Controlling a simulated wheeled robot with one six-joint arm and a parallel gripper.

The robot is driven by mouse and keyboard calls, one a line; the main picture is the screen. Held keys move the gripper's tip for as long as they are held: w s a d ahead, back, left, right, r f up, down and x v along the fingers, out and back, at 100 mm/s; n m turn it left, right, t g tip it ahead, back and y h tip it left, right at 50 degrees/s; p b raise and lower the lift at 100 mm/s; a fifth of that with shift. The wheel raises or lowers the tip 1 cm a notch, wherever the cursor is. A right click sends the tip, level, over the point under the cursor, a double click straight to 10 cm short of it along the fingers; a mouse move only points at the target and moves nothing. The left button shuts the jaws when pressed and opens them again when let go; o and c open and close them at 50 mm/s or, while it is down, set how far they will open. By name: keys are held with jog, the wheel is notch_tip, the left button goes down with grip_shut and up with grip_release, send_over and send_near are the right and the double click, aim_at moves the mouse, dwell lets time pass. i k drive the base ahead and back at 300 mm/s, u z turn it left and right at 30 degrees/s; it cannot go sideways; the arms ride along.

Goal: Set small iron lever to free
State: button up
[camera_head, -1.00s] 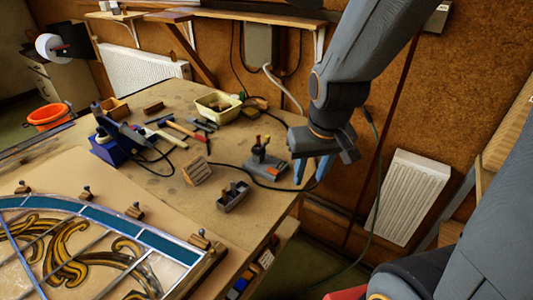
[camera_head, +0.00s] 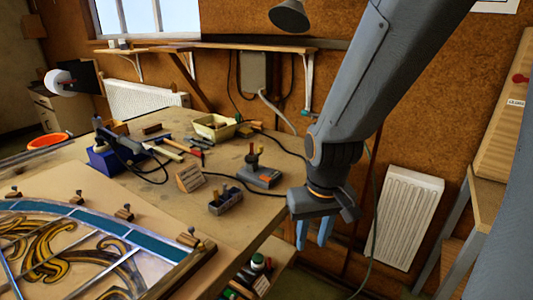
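A grey box (camera_head: 260,176) stands on the workbench near its right edge, left of my gripper.
The leaded panel (camera_head: 100,229) lies at the front left of the workbench (camera_head: 195,155). A wooden block (camera_head: 189,178), a blue stand (camera_head: 105,160), hand tools and a cream tray (camera_head: 214,137) stand behind. A white radiator (camera_head: 405,215) is on the right wall.

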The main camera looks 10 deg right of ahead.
aim_at(261, 148)
jog(key=z, duration=1.3)
jog(key=i, duration=0.7)
jog(key=u, duration=2.05)
jog(key=i, duration=0.5)
